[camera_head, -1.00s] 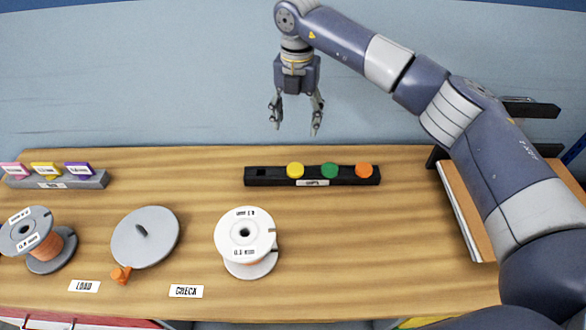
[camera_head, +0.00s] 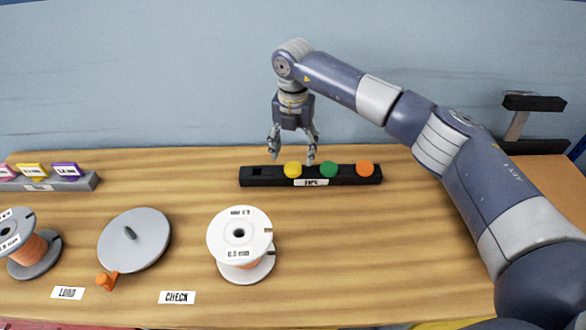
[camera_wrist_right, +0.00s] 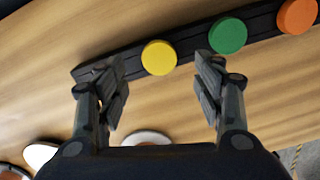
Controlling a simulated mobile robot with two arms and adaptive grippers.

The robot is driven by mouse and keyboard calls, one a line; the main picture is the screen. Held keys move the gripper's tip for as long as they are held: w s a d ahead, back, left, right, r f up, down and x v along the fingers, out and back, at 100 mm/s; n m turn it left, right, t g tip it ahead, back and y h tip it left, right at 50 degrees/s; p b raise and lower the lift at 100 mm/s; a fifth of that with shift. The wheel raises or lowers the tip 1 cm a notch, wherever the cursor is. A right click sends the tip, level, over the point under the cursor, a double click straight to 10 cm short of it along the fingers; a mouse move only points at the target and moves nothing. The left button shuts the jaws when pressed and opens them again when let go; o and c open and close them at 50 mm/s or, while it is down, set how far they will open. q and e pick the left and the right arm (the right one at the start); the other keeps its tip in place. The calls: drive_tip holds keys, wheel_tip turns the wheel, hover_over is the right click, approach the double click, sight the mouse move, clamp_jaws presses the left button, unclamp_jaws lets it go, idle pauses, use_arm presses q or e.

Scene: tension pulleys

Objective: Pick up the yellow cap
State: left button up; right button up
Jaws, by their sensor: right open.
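The yellow cap (camera_head: 293,169) sits in the black cap rack (camera_head: 219,177) at the back of the table, left of the green cap (camera_head: 329,169). My right gripper (camera_head: 293,158) is open and empty, pointing down just above the rack, with the yellow cap between its fingers in the head view. In the right wrist view the yellow cap (camera_wrist_right: 159,57) shows beyond and between the two open fingers (camera_wrist_right: 160,85). The fingers do not appear to touch it. My left gripper is not in view.
An orange cap (camera_head: 365,168) sits at the rack's right end; an empty slot (camera_head: 258,171) is at its left. A white spool (camera_head: 240,240) and a grey disc (camera_head: 135,240) stand in front. A grey holder with coloured tags (camera_head: 88,182) is at the left. The table right of the spool is clear.

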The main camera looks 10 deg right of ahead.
sight(293, 168)
wheel_tip(293, 168, down, 5)
drive_tip(key=shift+f+p, duration=0.15)
drive_tip(key=shift+p, duration=0.5)
drive_tip(key=shift+c, duration=0.2)
drive_tip(key=shift+a, duration=0.1)
drive_tip(key=c, duration=0.9)
